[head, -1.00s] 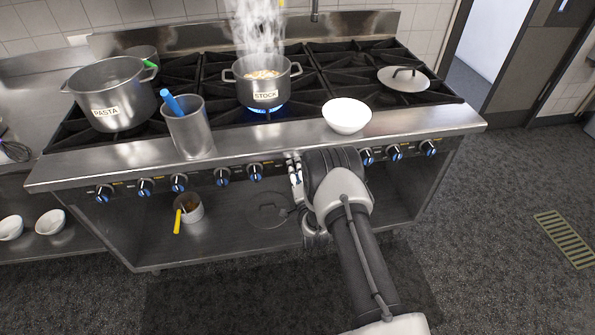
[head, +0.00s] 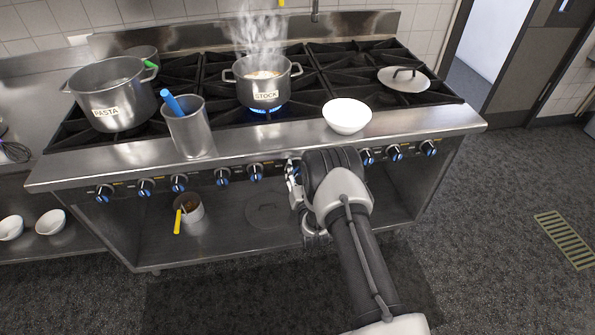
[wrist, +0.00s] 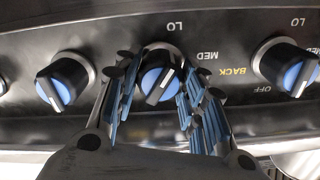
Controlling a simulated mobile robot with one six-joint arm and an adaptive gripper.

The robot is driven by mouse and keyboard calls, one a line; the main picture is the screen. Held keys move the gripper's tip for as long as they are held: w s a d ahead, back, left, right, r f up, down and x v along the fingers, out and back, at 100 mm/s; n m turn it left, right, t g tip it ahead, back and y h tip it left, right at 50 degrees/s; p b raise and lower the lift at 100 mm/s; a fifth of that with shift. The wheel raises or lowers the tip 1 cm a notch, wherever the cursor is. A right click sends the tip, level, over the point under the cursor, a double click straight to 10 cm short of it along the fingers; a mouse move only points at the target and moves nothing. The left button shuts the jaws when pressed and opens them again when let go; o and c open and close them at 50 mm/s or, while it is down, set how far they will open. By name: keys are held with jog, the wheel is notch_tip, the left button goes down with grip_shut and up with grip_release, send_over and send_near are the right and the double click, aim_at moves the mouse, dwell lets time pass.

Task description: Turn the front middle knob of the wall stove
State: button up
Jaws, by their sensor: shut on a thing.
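The wall stove (head: 430,118) stands ahead with a row of black-and-blue knobs along its front. In the wrist view, one knob (wrist: 158,86) sits between the blue-padded fingers of my gripper (wrist: 162,92), which is shut on it. Its white pointer line is tilted. In the head view my gripper (head: 294,180) is at the front panel, right of the knob (head: 256,172) nearest on that side; the held knob is hidden by it. A yellow BACK label (wrist: 232,72) lies right of the held knob in the wrist view.
A steaming STOCK pot (head: 264,84) stands over a blue flame (head: 264,110) at the front middle. A PASTA pot (head: 112,95), a metal canister (head: 190,130) and a white bowl (head: 347,116) are near the front. Neighbouring knobs (wrist: 62,82) (wrist: 290,68) flank my fingers.

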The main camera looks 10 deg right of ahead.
jog(key=shift+n, duration=1.2)
jog(key=o, duration=1.1)
jog(key=shift+c, duration=0.2)
jog(key=s, duration=1.2)
